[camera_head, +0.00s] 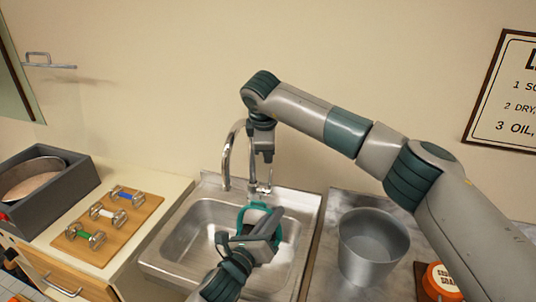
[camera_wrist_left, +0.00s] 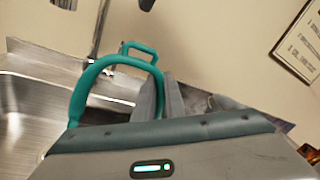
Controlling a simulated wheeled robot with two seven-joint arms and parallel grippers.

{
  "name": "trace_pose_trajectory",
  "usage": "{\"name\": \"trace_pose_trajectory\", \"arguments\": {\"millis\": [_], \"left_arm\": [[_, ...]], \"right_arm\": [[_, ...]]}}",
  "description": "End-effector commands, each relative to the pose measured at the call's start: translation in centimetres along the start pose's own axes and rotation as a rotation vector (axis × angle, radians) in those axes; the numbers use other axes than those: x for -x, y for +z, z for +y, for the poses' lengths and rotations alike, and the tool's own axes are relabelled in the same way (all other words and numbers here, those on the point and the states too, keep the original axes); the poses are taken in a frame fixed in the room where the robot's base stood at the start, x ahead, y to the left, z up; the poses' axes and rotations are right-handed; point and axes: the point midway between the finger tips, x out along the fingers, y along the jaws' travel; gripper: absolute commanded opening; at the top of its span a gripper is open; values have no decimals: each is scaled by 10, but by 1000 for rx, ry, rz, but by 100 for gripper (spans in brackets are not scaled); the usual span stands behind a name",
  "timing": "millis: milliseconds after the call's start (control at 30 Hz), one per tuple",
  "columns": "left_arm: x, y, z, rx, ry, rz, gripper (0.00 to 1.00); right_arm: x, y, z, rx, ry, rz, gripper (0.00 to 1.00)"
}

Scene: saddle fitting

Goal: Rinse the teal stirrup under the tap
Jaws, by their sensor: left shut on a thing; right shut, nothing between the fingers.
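The teal stirrup (camera_head: 262,212) is over the sink basin, held by my left gripper (camera_head: 266,232). In the left wrist view the stirrup's teal loop (camera_wrist_left: 84,88) arches out to the left of the shut fingers (camera_wrist_left: 163,98). Part of the stirrup is hidden behind the gripper. The chrome tap (camera_head: 229,150) curves up at the back of the sink, to the left of and behind the stirrup. My right gripper (camera_head: 267,157) points down, shut and empty, just above the tap's lever (camera_head: 264,186). I cannot tell whether it touches the lever, and no water stream is visible.
The steel sink (camera_head: 165,262) surrounds the stirrup. A metal pot (camera_head: 373,245) stands on the counter to the right, near an orange tin (camera_head: 441,282). A wooden board (camera_head: 112,238) with several dumbbell-shaped pieces and a grey box (camera_head: 75,180) with a round pan are at left.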

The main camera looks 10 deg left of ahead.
Motion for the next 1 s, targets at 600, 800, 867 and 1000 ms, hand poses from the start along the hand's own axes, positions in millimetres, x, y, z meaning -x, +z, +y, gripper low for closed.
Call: {"name": "trace_pose_trajectory", "arguments": {"millis": [600,800,867,1000], "left_arm": [[14,-13,-23,0,-1,-2,0],[13,-13,-23,-1,-1,-2,0],[13,-13,-23,-1,-1,-2,0],[13,-13,-23,-1,-1,-2,0]], "right_arm": [[8,0,3,0,0,0,0],[8,0,3,0,0,0,0],[8,0,3,0,0,0,0],[8,0,3,0,0,0,0]]}}
